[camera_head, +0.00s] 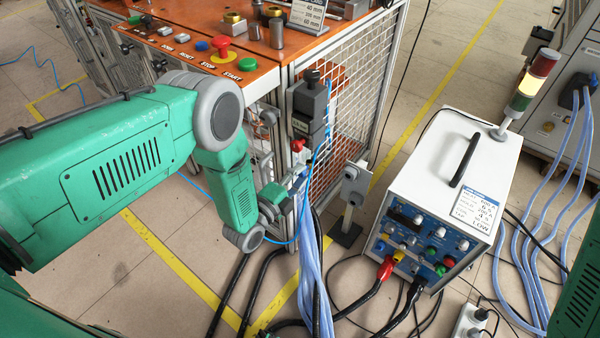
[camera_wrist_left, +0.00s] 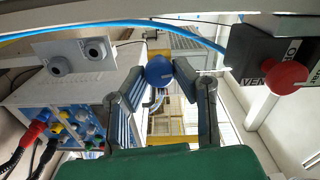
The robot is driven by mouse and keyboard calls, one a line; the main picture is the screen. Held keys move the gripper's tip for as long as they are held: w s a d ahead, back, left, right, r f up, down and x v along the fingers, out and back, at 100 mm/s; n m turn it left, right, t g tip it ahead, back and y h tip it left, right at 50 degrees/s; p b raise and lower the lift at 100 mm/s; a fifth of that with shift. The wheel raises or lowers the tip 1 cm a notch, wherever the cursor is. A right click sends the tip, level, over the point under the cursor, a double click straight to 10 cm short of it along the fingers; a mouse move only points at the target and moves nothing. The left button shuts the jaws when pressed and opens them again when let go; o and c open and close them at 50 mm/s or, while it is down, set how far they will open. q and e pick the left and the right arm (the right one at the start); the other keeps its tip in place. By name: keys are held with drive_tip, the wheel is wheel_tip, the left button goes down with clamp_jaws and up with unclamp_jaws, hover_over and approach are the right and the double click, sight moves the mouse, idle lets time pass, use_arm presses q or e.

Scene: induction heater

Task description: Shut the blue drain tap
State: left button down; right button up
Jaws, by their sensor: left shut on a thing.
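The blue drain tap shows in the left wrist view as a round blue knob (camera_wrist_left: 159,70) between the fingertips. My left gripper (camera_wrist_left: 166,72) is shut on it, with one finger on each side. In the head view my left gripper (camera_head: 298,184) is at the front corner post of the orange-topped bench, below the dark valve box. The tap is mostly hidden there by the gripper and hoses. My right gripper is out of view.
A red vent knob (camera_wrist_left: 288,75) on a dark box is close to the right of the left gripper. A grey two-button box on a post (camera_head: 353,185) stands nearby. The white heater unit (camera_head: 455,165) is right of it. Pale blue hoses (camera_head: 309,255) hang below the gripper.

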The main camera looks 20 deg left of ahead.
use_arm(q)
drive_tip(key=shift+s+f+m, duration=0.25)
drive_tip(key=shift+f+m, duration=0.1)
drive_tip(key=shift+m, duration=0.45)
drive_tip(key=shift+a, duration=0.1)
drive_tip(key=c, duration=1.3)
unclamp_jaws()
drive_tip(key=shift+r, duration=0.15)
drive_tip(key=shift+w, duration=0.1)
drive_tip(key=v, duration=1.2)
